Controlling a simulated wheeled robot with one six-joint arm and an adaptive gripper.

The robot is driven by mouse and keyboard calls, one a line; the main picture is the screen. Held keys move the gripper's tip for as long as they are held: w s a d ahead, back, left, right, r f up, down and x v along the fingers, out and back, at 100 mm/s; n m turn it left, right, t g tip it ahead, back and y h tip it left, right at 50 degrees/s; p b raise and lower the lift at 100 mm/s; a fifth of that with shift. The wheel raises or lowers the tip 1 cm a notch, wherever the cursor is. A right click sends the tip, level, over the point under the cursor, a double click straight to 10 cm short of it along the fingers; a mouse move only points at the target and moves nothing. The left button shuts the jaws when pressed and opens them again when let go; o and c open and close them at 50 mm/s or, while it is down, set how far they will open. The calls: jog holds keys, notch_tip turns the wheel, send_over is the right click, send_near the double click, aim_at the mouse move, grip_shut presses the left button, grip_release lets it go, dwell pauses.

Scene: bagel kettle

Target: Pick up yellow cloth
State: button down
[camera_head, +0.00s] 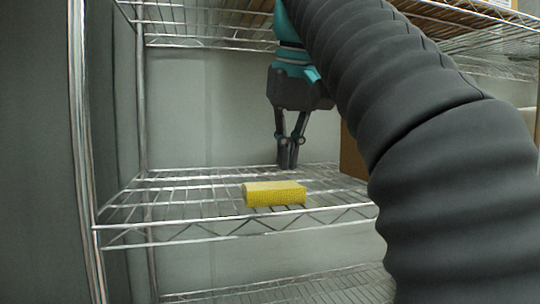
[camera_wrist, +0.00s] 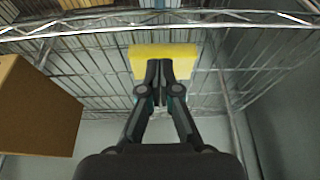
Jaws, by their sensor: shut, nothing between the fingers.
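The yellow cloth (camera_head: 273,194) is a folded, block-like piece lying on the middle wire shelf, close to its front edge. In the wrist view the yellow cloth (camera_wrist: 145,50) shows past my fingertips, which cover part of it. My gripper (camera_head: 288,166) points down, shut and empty. In the head view its fingertips appear just behind and above the cloth, apart from it. In the wrist view my gripper (camera_wrist: 158,64) has its two fingers together in front of the cloth.
The wire shelf (camera_head: 180,195) is bare left of the cloth. A brown cardboard box (camera_head: 352,155) stands at right, partly hidden by my arm; it also shows at left in the wrist view (camera_wrist: 38,108). Another wire shelf (camera_head: 200,25) hangs above, and a metal post (camera_head: 78,120) stands at left.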

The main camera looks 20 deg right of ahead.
jog(key=w+p, duration=0.2)
jog(key=w, duration=1)
jog(key=shift+w+f, duration=0.1)
jog(key=shift+w, duration=0.1)
jog(key=shift+s+f, duration=0.1)
jog(key=shift+f, duration=2.2)
jog(key=shift+s+f, duration=0.1)
jog(key=shift+f, duration=0.05)
jog(key=shift+s, duration=0.35)
jog(key=shift+s, duration=0.15)
